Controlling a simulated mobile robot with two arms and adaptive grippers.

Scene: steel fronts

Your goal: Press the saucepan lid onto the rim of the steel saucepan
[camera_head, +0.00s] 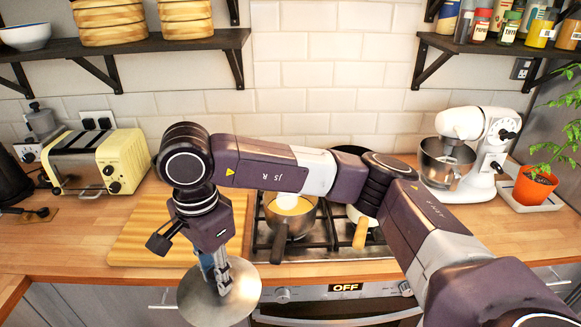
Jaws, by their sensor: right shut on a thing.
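The steel saucepan (297,218) stands on the left part of the hob, with something yellowish inside and its dark handle pointing to the front. My right arm passes over and partly hides it. My right gripper (222,287) points down at the front edge of the counter, left of the saucepan. It is shut on the saucepan lid (200,303), a round grey metal disc held roughly level in front of the cutting board. The lid's knob is hidden by the fingers. The lid is apart from the saucepan. My left gripper is not in view.
A second pan with a wooden handle (361,232) stands on the hob (330,243), right of the saucepan. A wooden board (140,240) lies left of the hob. A yellow toaster (97,160), white stand mixer (470,150) and potted plant (536,187) stand farther back. Shelves hang above.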

